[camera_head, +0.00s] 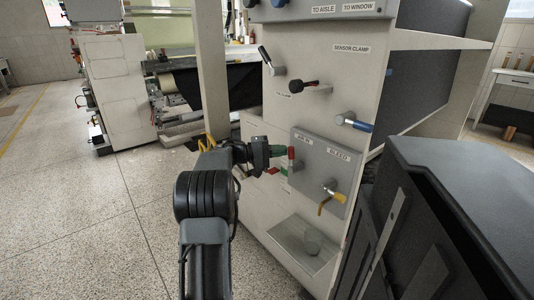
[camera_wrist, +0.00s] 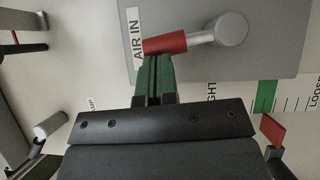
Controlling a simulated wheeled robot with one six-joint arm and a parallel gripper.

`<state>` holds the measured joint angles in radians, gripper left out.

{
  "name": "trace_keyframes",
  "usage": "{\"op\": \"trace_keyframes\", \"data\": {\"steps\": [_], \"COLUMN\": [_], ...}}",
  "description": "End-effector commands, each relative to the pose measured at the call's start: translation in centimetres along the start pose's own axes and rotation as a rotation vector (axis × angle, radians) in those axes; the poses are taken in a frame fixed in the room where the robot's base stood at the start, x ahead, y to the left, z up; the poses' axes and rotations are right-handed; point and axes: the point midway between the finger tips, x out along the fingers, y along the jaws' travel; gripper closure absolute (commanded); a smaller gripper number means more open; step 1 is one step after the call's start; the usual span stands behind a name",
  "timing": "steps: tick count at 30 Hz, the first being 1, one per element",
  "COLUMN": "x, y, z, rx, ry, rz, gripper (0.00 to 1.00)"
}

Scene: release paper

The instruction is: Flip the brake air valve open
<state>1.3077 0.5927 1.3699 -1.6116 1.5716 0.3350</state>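The valve marked AIR IN has a red handle (camera_head: 291,152) on a grey plate (camera_head: 325,171) on the front of the pale machine cabinet. The handle stands upright in the head view. In the wrist view the red handle (camera_wrist: 165,43) reaches left from a round metal hub (camera_wrist: 231,29). My gripper (camera_head: 279,151) is left of the handle in the head view. Its green fingers, also in the wrist view (camera_wrist: 154,62), lie close together with nothing visible between them. Their tips are at the handle's side; whether they touch is unclear.
A yellow-handled BLEED valve (camera_head: 329,196) is right of and below the red one. A blue-handled valve (camera_head: 354,122) and black-handled levers (camera_head: 308,85) are above. A small red pointer (camera_wrist: 273,129) sits by a scale. A dark box (camera_head: 440,210) stands at right.

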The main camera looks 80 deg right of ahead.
Motion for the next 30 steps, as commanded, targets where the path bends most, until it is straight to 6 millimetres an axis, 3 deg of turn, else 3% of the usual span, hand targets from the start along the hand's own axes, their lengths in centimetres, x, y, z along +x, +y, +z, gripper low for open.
{"op": "trace_keyframes", "data": {"steps": [9, 30], "x": [1.19, 0.81], "y": [0.21, 0.41], "z": [0.78, 0.51], "rx": [0.084, 0.098], "ry": [-0.013, -0.005], "rz": [-0.057, -0.066], "gripper": [1.0, 1.0]}}
